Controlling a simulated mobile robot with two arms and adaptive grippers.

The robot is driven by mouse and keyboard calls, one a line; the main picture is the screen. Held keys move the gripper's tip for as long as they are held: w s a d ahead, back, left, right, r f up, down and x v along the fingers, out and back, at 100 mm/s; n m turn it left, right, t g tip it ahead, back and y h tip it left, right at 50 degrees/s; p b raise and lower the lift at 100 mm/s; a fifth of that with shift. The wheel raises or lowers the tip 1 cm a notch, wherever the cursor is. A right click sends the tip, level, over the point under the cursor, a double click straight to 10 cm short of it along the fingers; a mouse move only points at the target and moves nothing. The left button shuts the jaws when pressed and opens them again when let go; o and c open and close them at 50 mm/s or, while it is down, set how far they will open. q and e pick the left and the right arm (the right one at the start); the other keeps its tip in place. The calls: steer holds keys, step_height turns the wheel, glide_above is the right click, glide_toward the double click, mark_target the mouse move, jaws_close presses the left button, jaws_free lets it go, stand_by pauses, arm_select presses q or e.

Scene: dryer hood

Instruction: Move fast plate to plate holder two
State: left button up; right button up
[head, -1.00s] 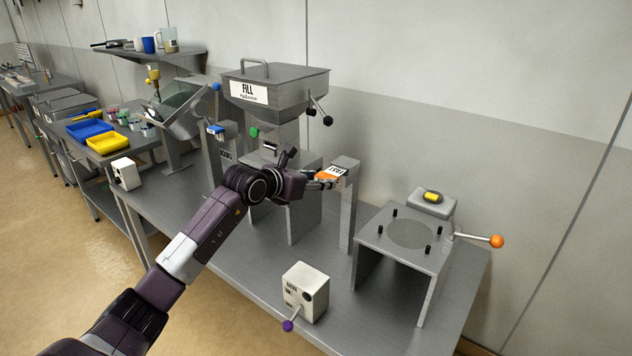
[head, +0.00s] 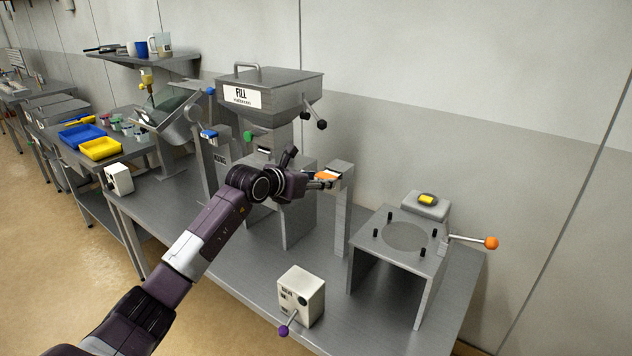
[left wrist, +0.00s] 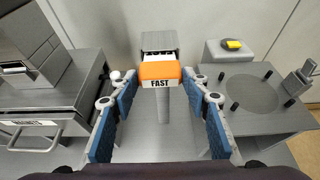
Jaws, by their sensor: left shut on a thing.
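The fast plate (left wrist: 160,71) is orange with a white front edge reading FAST. In the left wrist view it lies between the blue-padded fingertips of my left gripper (left wrist: 160,80), which is shut on it. It also shows as a small orange patch in the head view (head: 327,175). The plate is at the near side of the grey top of a post (head: 343,165); I cannot tell whether it still rests there. A second post to the left carries a blue plate (head: 208,134). No label marks which post is holder two. My right gripper is out of view.
The FILL hopper (head: 270,90) stands behind my left arm. A grey stand with pegs (head: 405,235) and an orange-knobbed lever (head: 491,243) is at right. A white switch box (head: 301,297) is near the front edge. The bench between box and post is clear.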

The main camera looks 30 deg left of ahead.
arm_select(q)
steer(key=shift+w+d+r, duration=0.1)
steer(key=shift+w+r, duration=0.05)
steer(key=shift+w, duration=0.85)
steer(key=o, duration=1.6)
steer(key=shift+s, duration=0.25)
steer(key=v, duration=1.1)
steer(key=shift+s, duration=0.2)
